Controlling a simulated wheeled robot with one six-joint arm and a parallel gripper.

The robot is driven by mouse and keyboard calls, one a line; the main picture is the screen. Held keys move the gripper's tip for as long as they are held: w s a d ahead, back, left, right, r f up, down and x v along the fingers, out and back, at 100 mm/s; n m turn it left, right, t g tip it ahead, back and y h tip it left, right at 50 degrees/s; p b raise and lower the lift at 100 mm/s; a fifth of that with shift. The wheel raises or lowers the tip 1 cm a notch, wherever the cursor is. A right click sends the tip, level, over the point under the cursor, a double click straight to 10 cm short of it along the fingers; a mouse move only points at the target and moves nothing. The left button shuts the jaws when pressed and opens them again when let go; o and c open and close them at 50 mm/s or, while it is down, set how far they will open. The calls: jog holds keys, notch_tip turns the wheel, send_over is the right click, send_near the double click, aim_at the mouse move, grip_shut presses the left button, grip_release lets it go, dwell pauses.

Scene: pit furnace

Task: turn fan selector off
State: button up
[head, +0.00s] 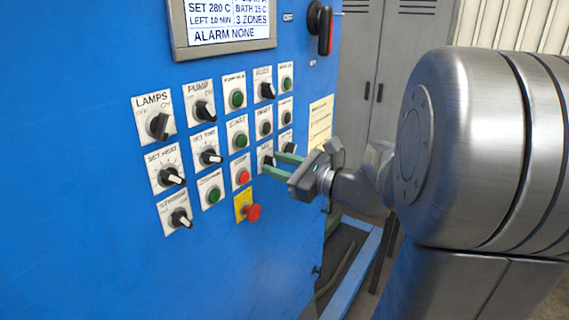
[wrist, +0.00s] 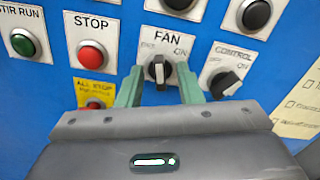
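The fan selector (wrist: 158,72) is a black knob with a white mark, on a white plate labelled FAN, with an off label at left and ON at right. Its handle looks roughly upright in the wrist view; which label it points to I cannot tell. My gripper (wrist: 160,80) is open, with one green finger on each side of the knob. A gap shows beside the knob; contact is not clear. In the head view my gripper (head: 278,160) reaches the panel from the right, and its fingers partly hide the fan selector (head: 265,157).
The control selector (wrist: 228,83) is close to the right finger. The red STOP button (wrist: 90,55) is to the left, above the yellow-plated red stop button (wrist: 95,102). That button sticks out below my gripper in the head view (head: 252,212).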

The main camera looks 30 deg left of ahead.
grip_shut()
jog(key=shift+f+n+b, duration=0.1)
jog(key=shift+n+b, duration=1.3)
jog(key=shift+b, duration=0.5)
grip_release()
jog(key=s+d+b, duration=0.1)
jog(key=d+b, duration=0.1)
jog(key=d, duration=1.1)
jog(key=shift+s+d, duration=0.15)
jog(key=shift+d, duration=0.25)
